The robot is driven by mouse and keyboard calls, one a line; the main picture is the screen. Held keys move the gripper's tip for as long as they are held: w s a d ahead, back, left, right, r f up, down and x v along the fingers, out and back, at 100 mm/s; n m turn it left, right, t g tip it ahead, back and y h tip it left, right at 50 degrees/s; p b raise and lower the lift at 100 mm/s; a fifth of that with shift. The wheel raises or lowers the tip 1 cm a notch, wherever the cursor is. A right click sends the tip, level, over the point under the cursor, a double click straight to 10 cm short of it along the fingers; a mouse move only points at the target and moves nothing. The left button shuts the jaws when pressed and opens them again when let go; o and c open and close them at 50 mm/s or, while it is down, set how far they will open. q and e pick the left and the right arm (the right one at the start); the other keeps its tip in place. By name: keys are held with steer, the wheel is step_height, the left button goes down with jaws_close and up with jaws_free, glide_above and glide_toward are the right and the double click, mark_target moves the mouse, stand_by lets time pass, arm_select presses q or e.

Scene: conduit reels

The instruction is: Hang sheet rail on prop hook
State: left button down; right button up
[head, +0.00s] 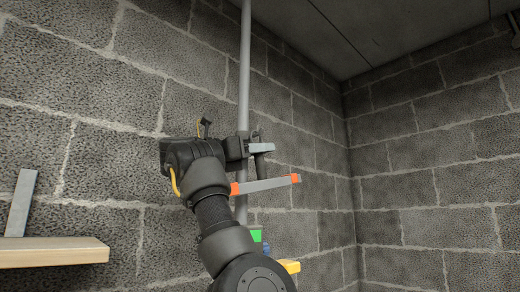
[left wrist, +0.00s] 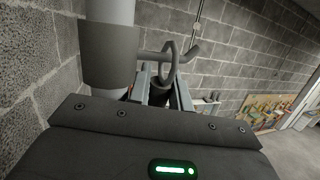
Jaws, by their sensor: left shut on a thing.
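The grey prop (head: 244,70) stands upright against the block wall. In the left wrist view its dark collar (left wrist: 110,57) bears a grey hook (left wrist: 192,50) with an upturned tip. My left gripper (head: 261,147) is close to the prop and shut on the sheet rail's dark hanger. The sheet rail (head: 265,185), a grey bar with orange ends, hangs below the gripper, nearly level. The hanger's ring (left wrist: 172,62) rises between the fingers, and the hook shows on both sides of it. I cannot tell whether the hook passes through the ring. My right gripper is not in view.
A wooden shelf (head: 50,252) with a grey metal piece (head: 20,203) is at the lower left. Green (head: 255,234) and yellow (head: 290,266) items show partly behind my arm. Block walls meet in a corner to the right; the space before them looks clear.

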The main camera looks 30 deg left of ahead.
arm_select(q)
steer(key=c, duration=1.5)
jaws_free()
steer(key=shift+w, duration=0.1)
steer(key=shift+o, duration=1.3)
steer(key=shift+d, duration=0.2)
steer(key=shift+o, duration=0.3)
steer(key=shift+d+r, duration=0.1)
steer(key=shift+d, duration=0.1)
steer(key=shift+a, duration=0.1)
